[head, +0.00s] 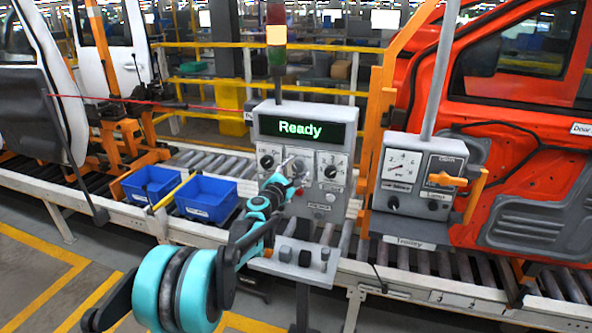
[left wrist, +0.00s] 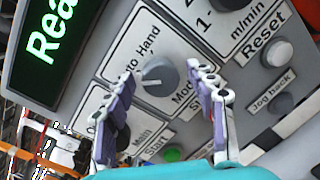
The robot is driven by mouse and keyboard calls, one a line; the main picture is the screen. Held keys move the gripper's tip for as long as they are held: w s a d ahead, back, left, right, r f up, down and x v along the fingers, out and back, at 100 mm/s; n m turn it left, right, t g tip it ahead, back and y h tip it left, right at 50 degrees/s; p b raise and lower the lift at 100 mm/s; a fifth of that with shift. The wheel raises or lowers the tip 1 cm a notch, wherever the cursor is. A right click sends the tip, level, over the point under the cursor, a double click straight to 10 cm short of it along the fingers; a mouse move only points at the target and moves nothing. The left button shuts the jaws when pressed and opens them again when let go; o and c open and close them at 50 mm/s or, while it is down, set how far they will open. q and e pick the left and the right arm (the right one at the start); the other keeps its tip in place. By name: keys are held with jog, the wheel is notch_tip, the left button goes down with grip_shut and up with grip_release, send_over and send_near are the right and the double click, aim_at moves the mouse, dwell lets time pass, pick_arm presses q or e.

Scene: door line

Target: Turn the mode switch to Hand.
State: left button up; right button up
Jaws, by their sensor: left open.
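The mode switch (left wrist: 158,77) is a round grey knob on a white plate marked Auto and Hand, with Mode below it. Its pale pointer mark points toward the Auto side. In the head view my gripper mostly covers the switch. My left gripper (left wrist: 167,74) is open, with one finger on each side of the knob. I cannot tell whether either finger touches it. In the head view the left gripper (head: 294,172) is at the middle of the control panel (head: 335,190). My right gripper is not in view.
The panel's display (head: 300,129) reads Ready. A Main switch (head: 266,161) is left of the mode plate, and a speed knob (head: 330,171) is right. A green start button (left wrist: 172,154) and a Reset button (left wrist: 277,53) are close by. Blue bins (head: 206,198) stand left.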

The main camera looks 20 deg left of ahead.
pick_arm(q)
jog(key=c, duration=1.2)
jog(key=shift+o, duration=0.2)
jog(key=shift+m, duration=0.3)
jog(key=m, duration=0.2)
jog(key=shift+m, duration=0.4)
jog(key=m, duration=0.4)
jog(key=shift+d+g+y+b, duration=0.1)
jog(key=shift+g+y+b, duration=0.2)
jog(key=shift+g, duration=0.1)
jog(key=m, duration=0.4)
jog(key=shift+r+y, duration=0.1)
jog(key=shift+y, duration=0.2)
jog(key=shift+d+m+y, duration=0.1)
jog(key=shift+m+y, duration=0.2)
jog(key=shift+m, duration=1.4)
